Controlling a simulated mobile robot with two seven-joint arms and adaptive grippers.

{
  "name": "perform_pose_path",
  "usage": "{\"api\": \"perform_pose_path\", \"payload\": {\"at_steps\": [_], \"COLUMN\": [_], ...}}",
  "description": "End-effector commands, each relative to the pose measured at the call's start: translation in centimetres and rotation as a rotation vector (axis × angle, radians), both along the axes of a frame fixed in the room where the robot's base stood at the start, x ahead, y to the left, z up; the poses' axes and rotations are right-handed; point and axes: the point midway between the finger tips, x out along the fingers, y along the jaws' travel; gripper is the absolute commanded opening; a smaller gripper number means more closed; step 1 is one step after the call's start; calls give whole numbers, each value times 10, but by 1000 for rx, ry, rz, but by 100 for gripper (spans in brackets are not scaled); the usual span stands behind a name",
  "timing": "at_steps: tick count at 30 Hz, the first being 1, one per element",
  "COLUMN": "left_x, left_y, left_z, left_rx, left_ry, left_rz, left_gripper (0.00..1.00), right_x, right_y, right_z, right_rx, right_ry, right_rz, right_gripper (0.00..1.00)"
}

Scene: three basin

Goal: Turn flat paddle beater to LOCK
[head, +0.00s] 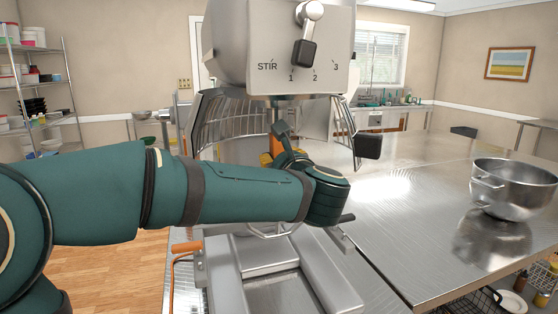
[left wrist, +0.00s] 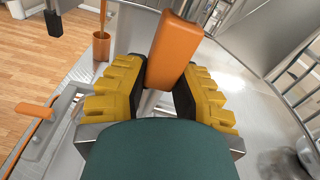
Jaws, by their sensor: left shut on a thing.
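The mixer head (head: 278,45) hangs over the centre of the head view, with a speed lever and the marks STIR, 1, 2 and 3. My left arm comes in from the left, and my left gripper (head: 268,158) is under the mixer head, mostly hidden behind my own wrist. In the left wrist view my left gripper (left wrist: 162,85) has its yellow fingers shut on an orange block-like part, taken as the flat paddle beater (left wrist: 173,50). The beater's lower part and any LOCK mark cannot be made out. My right gripper is not in view.
A wire guard (head: 222,115) curves around the space under the mixer head. An orange-handled lever (head: 187,247) stands at the lower left. A steel bowl (head: 512,187) sits on the metal table (head: 400,215) at right; the table between is largely clear.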

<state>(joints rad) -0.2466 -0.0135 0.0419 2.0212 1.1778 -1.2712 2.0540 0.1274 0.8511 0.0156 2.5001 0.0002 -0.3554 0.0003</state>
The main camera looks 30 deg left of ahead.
Motion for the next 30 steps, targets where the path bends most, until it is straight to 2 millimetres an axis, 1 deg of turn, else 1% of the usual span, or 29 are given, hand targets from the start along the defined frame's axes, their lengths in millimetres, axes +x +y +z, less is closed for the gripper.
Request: {"api": "perform_pose_path", "payload": {"at_steps": [11,21,30], "left_x": [0,0,0], "left_y": [0,0,0], "left_z": [3,13,13], "left_rx": [1,1,2], "left_ry": [-2,-2,-1], "left_rz": [-1,-1,-1], "left_gripper": [0,0,0], "right_x": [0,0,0], "right_y": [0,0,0], "right_z": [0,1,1], "right_rx": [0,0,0], "right_ry": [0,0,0], "right_rz": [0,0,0], "right_gripper": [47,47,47]}}
